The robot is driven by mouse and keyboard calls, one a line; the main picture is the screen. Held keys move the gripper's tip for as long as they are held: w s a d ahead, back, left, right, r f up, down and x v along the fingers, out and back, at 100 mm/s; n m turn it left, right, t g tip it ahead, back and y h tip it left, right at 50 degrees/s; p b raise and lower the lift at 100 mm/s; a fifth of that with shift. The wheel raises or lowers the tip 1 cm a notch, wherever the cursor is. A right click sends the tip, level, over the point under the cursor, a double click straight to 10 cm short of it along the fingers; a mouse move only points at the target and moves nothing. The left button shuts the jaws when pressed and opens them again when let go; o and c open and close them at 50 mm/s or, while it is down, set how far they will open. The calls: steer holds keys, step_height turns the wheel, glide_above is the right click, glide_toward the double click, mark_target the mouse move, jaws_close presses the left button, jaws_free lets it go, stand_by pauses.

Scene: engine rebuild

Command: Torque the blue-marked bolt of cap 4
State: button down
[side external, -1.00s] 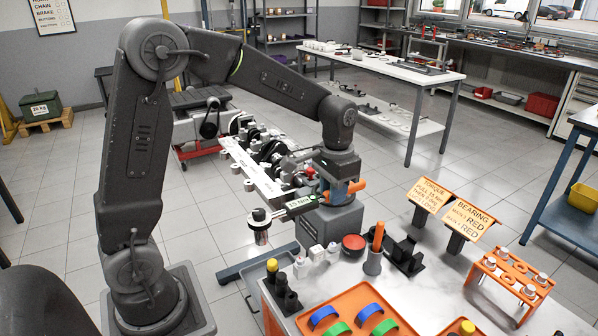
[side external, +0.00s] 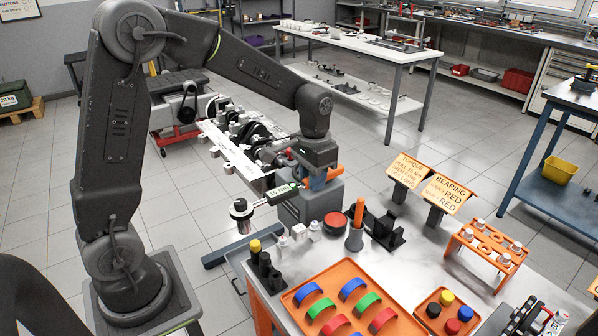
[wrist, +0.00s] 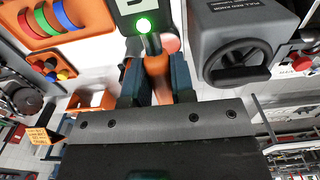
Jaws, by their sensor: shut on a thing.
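My gripper (side external: 318,180) is shut on the orange handle of a torque wrench (side external: 262,199). The wrench lies roughly level, its display reading about 15 Nm and its socket head (side external: 240,208) pointing left, in the air apart from the engine. In the wrist view, the orange handle (wrist: 157,78) sits between my gripper's fingers (wrist: 158,92), and a green light (wrist: 143,25) glows on the wrench. The engine block (side external: 232,150) with crankshaft and caps stands behind the wrench. Cap 4 and its blue-marked bolt cannot be told apart at this size.
The near bench holds an orange bearing tray (side external: 330,300), a red button (side external: 335,222), a bolt rack (side external: 487,250) and two orange signs (side external: 447,192).

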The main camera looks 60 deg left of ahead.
step_height(320, 180, up, 7)
steer(key=a+m, duration=2.4)
steer(key=m, duration=0.6)
step_height(320, 180, down, 10)
steer(key=shift+d, duration=0.2)
steer(key=shift+s+f, duration=0.2)
steer(key=shift+f, duration=1.05)
stand_by(1.2)
stand_by(0.3)
